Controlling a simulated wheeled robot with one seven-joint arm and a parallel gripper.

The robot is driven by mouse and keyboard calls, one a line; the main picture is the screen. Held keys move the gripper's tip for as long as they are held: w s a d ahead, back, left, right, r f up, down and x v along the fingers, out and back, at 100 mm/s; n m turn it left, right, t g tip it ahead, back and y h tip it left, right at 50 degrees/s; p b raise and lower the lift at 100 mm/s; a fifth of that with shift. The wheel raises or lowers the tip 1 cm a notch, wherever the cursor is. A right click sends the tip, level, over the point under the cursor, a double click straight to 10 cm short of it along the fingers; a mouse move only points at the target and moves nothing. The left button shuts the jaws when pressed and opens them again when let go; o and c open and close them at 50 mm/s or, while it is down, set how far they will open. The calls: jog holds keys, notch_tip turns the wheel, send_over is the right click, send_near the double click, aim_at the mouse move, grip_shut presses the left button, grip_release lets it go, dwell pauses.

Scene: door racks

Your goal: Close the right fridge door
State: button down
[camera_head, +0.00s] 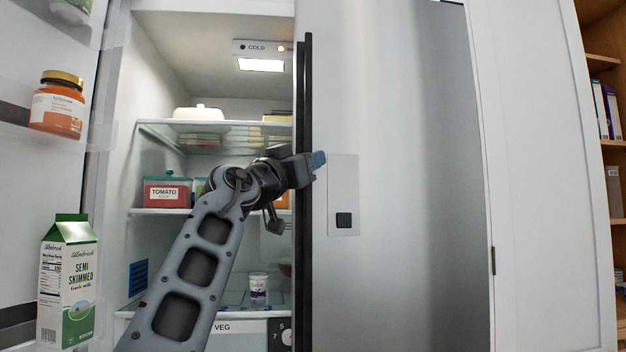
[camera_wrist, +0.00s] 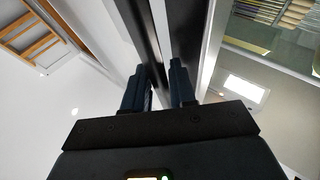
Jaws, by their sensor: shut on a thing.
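The right fridge door (camera_head: 410,180) is a tall silver panel filling the middle of the head view. A black vertical handle (camera_head: 306,250) runs along its left edge. My gripper (camera_head: 312,163) is at this handle, at mid-height, with one blue-grey fingertip showing in front of the door face. In the wrist view my gripper (camera_wrist: 160,80) has its two dark fingers on either side of the dark handle bar (camera_wrist: 140,35), shut on it. The exact contact is partly hidden by the fingers. I cannot tell how far the right door stands from its frame.
The fridge interior (camera_head: 215,75) is open to the left, with shelves, a tomato tub (camera_head: 167,191) and a yogurt pot (camera_head: 259,288). The left door shelves at far left hold a milk carton (camera_head: 68,282) and an orange jar (camera_head: 57,105). A wooden shelf unit (camera_head: 603,62) stands at right.

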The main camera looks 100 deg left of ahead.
jog(key=shift+s+a+t+b, duration=0.35)
jog(key=shift+a+b, duration=0.2)
jog(key=shift+b, duration=0.25)
jog(key=shift+s+r, duration=0.1)
jog(key=c, duration=1.2)
grip_release()
jog(key=shift+o, duration=0.2)
jog(key=v, duration=0.7)
jog(key=shift+d+h+b, duration=0.3)
jog(key=shift+d+b, duration=0.15)
jog(key=shift+m, duration=0.3)
